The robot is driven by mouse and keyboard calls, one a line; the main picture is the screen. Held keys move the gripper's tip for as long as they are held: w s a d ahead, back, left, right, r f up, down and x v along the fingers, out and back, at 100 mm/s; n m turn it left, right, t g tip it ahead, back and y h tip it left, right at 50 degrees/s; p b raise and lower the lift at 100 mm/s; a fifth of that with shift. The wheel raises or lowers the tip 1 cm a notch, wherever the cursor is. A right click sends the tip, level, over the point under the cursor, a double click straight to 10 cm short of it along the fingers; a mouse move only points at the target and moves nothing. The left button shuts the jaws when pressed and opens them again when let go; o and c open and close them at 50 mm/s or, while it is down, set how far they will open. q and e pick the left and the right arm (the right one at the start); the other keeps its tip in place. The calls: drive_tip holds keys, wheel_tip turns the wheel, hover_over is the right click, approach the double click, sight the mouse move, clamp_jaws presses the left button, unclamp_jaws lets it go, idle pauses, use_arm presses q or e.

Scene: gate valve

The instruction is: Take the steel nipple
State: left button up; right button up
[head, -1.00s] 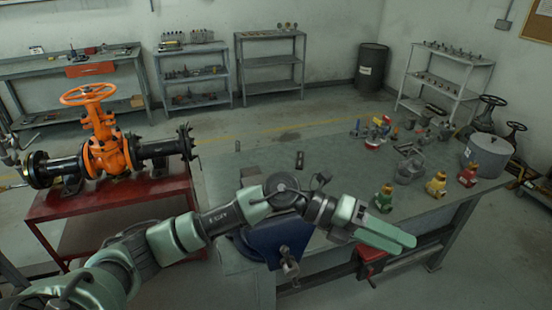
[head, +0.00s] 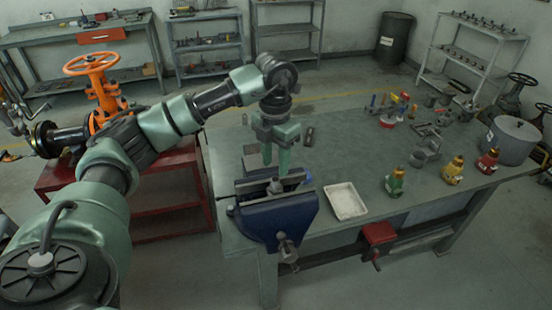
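My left gripper (head: 275,167) points straight down over the blue bench vise (head: 275,217) at the left front of the workbench. Its two pale green fingers are apart, and I see nothing clearly held between them. The fingertips are close to the vise jaws, and I cannot tell whether they touch. My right gripper is out of view.
A white tray (head: 346,202) lies right of the vise. Green (head: 394,182), yellow (head: 452,171) and red (head: 487,162) fittings stand along the front right. A grey pot (head: 512,141) stands at the right end. An orange valve (head: 105,95) is on the red stand.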

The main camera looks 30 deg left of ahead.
sight(275, 179)
use_arm(q)
wheel_tip(275, 179, down, 4)
drive_tip(key=shift+b, duration=1.05)
drive_tip(key=shift+f+b, duration=0.75)
drive_tip(key=shift+f, duration=0.25)
clamp_jaws()
